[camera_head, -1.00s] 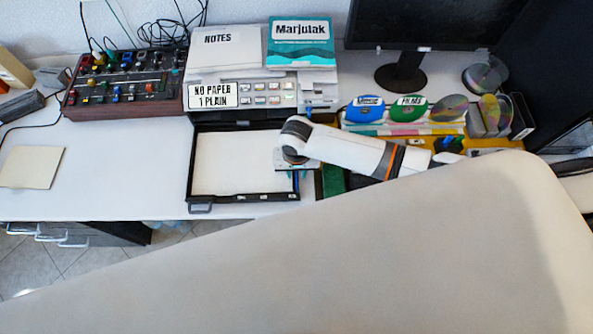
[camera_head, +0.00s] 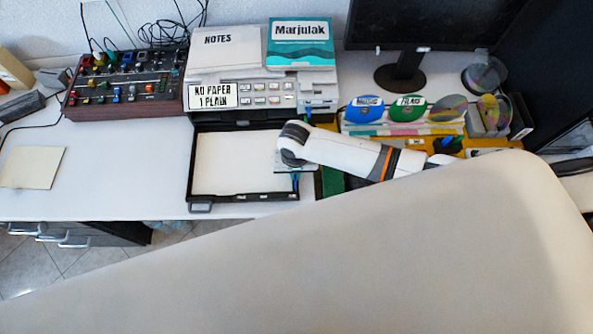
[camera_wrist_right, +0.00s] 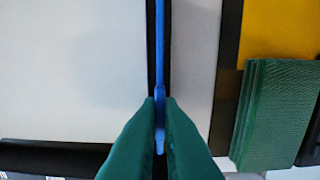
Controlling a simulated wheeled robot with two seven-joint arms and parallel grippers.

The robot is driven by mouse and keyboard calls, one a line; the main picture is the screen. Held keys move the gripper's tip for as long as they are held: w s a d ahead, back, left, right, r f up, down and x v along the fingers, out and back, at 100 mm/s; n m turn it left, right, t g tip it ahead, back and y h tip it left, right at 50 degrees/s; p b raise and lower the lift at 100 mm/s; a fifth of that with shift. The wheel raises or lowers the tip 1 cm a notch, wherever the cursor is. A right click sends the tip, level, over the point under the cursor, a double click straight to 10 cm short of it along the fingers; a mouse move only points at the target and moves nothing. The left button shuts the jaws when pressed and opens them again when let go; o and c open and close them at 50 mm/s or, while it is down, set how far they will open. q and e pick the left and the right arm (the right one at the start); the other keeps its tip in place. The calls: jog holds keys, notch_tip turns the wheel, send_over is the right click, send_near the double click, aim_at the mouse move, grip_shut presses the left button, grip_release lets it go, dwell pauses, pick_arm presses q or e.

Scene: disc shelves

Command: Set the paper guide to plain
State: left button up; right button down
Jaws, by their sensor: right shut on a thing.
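The printer's open paper tray (camera_head: 190,168) is black and holds a white sheet stack (camera_head: 235,162). A thin blue paper guide (camera_wrist_right: 160,52) runs along the tray's black side edge in the right wrist view. My right gripper (camera_wrist_right: 160,103) has green fingers shut on the near end of this blue guide. In the head view my right gripper is over the tray's right side, and my own wrist mostly hides its fingers and the guide. My left gripper is not in view.
A green block (camera_wrist_right: 275,115) lies close right of the gripper. A disc rack (camera_head: 405,130) is further right.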

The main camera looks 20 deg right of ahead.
jog(key=shift+a+r+p, duration=0.15)
jog(key=shift+a+p, duration=0.15)
jog(key=shift+a, duration=0.2)
jog(key=shift+f, duration=0.2)
jog(key=c, duration=1.6)
grip_release()
jog(key=shift+w, duration=0.1)
jog(key=shift+r, duration=0.15)
notch_tip(320, 180, up, 12)
jog(key=shift+f, duration=0.1)
